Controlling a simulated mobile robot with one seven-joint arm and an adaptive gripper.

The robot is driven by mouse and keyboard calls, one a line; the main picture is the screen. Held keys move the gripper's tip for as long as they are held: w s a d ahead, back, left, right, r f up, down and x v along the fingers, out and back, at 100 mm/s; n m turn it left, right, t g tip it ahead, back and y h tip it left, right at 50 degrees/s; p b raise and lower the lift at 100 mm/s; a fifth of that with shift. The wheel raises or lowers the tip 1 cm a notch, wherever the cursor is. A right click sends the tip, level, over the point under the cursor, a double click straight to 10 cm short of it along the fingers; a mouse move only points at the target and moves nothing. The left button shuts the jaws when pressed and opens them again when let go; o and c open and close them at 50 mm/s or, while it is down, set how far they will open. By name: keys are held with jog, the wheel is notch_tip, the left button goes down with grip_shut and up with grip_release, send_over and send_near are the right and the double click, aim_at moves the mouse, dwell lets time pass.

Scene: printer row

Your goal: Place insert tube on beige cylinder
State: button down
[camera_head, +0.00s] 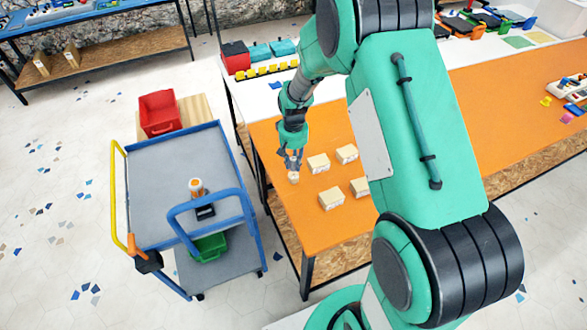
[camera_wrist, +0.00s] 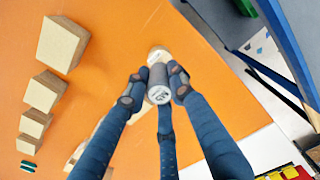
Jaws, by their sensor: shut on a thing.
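My gripper (camera_wrist: 155,90) is shut on the insert tube (camera_wrist: 159,92), a small grey cylinder with a pale, marked end face turned to the wrist camera. The beige cylinder (camera_wrist: 158,52) stands on the orange table top, just beyond the tube in the wrist view and partly hidden by it. In the head view my gripper (camera_head: 292,160) is directly over the beige cylinder (camera_head: 293,178), near the table's left edge. The tube cannot be made out clearly there. Whether the tube touches the beige cylinder I cannot tell.
Several beige blocks (camera_head: 318,163) stand on the orange table (camera_head: 283,213), right of my gripper. A blue-framed cart (camera_head: 165,190) beside the table carries an orange-and-white item (camera_head: 197,188). Yellow pieces and a red bin (camera_head: 236,57) lie on the white table part behind.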

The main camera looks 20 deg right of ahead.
aim_at(293, 168)
jog(key=shift+f+b, duration=0.4)
jog(key=shift+f, duration=1.35)
jog(key=shift+f, duration=0.1)
jog(key=c, duration=1.5)
grip_release()
notch_tip(293, 168, up, 12)
jog(key=shift+r+p, duration=0.1)
jog(key=shift+p, duration=0.95)
